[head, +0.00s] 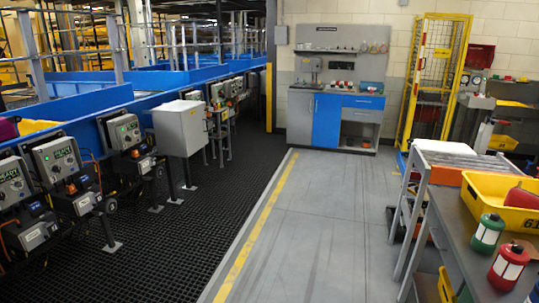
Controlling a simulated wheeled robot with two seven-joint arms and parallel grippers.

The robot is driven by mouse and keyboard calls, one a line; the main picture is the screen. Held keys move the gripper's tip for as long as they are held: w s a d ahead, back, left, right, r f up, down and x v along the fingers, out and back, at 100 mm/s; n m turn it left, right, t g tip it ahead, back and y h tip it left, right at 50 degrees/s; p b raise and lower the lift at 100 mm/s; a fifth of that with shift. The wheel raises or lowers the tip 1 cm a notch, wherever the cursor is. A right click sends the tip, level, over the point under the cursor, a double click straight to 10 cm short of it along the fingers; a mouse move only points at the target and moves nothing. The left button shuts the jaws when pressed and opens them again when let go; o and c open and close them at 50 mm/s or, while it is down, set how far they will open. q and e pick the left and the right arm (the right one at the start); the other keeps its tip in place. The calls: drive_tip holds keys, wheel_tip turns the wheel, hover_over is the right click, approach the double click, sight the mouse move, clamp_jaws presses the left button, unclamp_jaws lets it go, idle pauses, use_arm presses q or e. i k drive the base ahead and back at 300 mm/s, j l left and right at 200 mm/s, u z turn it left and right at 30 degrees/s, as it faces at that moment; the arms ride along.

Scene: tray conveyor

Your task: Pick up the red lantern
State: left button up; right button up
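A red lantern (508,267) with a white middle panel stands upright on the grey table (459,232) at the lower right. A green lantern (488,233) stands just behind it and to its left. Part of another lantern with a white panel (534,292) is cut off by the right edge. A red object (522,196) lies in the yellow bin (484,207) on the table, partly cut off by the edge, so I cannot tell what it is. Neither of my grippers is in view.
A blue conveyor (92,110) with grey control boxes runs along the left. A black mat (183,221) covers the floor beside it. A workbench (333,119) and a yellow cage (437,75) stand at the back. The grey floor (318,220) in the middle is clear.

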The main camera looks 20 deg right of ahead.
sight(504, 272)
drive_tip(key=i+l+z, duration=0.15)
drive_tip(key=z, duration=0.35)
drive_tip(key=i+z, duration=0.65)
drive_tip(key=z, duration=0.3)
drive_tip(key=i+j+z, duration=0.15)
drive_tip(key=z, duration=0.3)
drive_tip(key=i+j, duration=0.05)
drive_tip(key=i, duration=0.05)
